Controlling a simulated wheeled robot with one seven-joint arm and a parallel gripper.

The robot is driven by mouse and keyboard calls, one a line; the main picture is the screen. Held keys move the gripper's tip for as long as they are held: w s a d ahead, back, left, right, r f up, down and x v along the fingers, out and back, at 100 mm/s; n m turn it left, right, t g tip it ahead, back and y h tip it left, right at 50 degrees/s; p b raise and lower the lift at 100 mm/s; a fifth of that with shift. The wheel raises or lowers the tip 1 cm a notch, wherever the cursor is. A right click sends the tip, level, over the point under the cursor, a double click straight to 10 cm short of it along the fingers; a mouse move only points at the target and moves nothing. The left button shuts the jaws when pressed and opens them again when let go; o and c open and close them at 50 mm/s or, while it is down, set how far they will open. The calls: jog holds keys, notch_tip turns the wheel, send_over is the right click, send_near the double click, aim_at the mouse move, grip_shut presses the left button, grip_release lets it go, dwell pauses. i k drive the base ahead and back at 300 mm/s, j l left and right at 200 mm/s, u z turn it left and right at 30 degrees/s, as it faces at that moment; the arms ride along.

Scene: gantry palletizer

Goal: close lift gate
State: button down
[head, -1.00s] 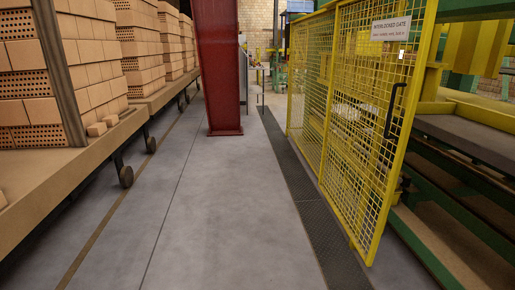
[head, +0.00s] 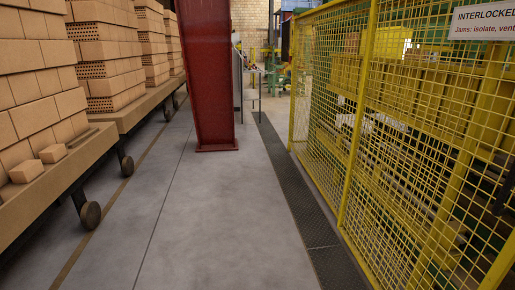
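The yellow mesh gate panel (head: 425,130) fills the right side of the head view, close to me. Its white sign (head: 485,22), reading "INTERLOCKED", is cut off by the right edge. The gate's black handle shows only as a dark sliver at the right edge. The gate's free edge is mostly out of frame, so I cannot tell whether it is shut or ajar. A fixed yellow mesh fence (head: 328,75) continues beyond the gate. My gripper is not in view.
A dark red steel column (head: 207,80) stands ahead. Brick stacks (head: 40,80) on wheeled carts line the left; a cart wheel (head: 90,215) juts toward the aisle. The grey floor (head: 210,220) between is clear. A dark checkered strip (head: 285,180) runs along the fence.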

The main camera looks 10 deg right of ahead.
aim_at(494, 21)
jog(key=i, duration=0.95)
jog(key=i+z, duration=0.1)
jog(key=i, duration=0.85)
jog(key=i+j, duration=0.2)
jog(key=i, duration=0.75)
jog(key=i+j+z, duration=0.1)
jog(key=i, duration=0.85)
jog(key=i+j+z, duration=0.1)
jog(key=i+z, duration=0.15)
jog(key=i, duration=0.15)
jog(key=i+j+z, duration=0.25)
jog(key=i+l, duration=0.05)
jog(key=i, duration=0.05)
